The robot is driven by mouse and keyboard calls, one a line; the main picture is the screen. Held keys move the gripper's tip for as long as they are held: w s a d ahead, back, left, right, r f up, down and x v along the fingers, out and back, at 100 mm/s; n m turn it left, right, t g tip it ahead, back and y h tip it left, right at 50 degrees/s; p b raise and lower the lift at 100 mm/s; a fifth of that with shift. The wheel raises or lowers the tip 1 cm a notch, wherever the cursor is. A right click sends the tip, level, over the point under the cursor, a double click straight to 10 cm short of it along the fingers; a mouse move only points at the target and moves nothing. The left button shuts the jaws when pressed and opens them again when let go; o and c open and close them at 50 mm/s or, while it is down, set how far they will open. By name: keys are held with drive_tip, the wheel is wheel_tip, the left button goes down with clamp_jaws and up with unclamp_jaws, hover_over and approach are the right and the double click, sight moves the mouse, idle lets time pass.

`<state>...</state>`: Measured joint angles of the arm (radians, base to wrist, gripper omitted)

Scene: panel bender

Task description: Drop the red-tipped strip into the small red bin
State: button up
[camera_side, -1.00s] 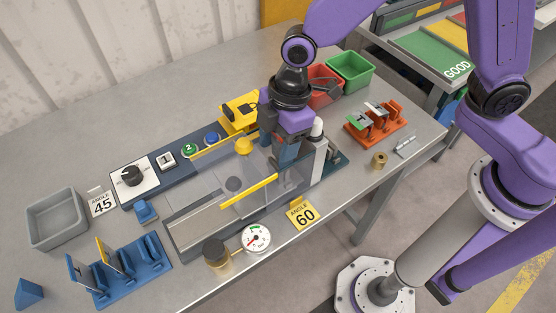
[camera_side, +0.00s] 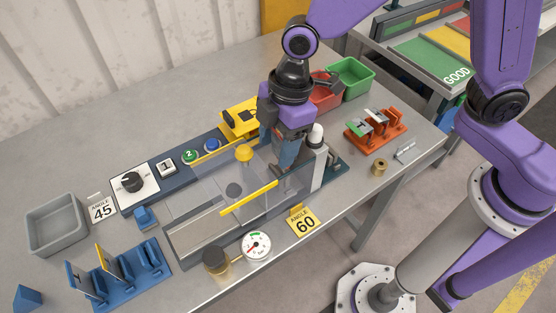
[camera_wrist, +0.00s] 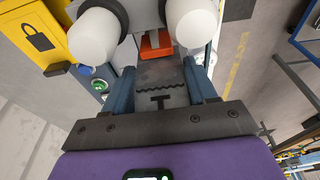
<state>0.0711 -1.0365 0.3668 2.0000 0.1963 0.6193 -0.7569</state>
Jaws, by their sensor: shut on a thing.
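My gripper (camera_side: 286,162) is low at the right end of the panel bender (camera_side: 200,232), beside its clear guard. In the wrist view my gripper (camera_wrist: 160,78) is shut on a grey metal piece (camera_wrist: 160,75) between its two blue-grey fingers. An orange-red part (camera_wrist: 155,44) shows just beyond this piece, and I take the two together for the red-tipped strip. In the side view my fingers and the guard hide the strip. The small red bin (camera_side: 322,98) stands behind my gripper, partly hidden by my wrist.
A green bin (camera_side: 352,77) touches the red bin's right side. A white-topped post (camera_side: 316,135) stands close to my gripper. The yellow padlock box (camera_side: 240,117) is at left.

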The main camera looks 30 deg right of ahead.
wheel_tip(320, 180, up, 11)
drive_tip(key=shift+f, duration=0.1)
drive_tip(key=w+d, duration=0.9)
drive_tip(key=d, duration=0.5)
drive_tip(key=w+d, duration=0.9)
drive_tip(key=d, duration=0.5)
drive_tip(key=shift+a+f, duration=0.2)
drive_tip(key=shift+f, duration=4.65)
drive_tip(key=shift+a+f, duration=0.15)
drive_tip(key=shift+f, duration=4.65)
drive_tip(key=shift+f, duration=0.6)
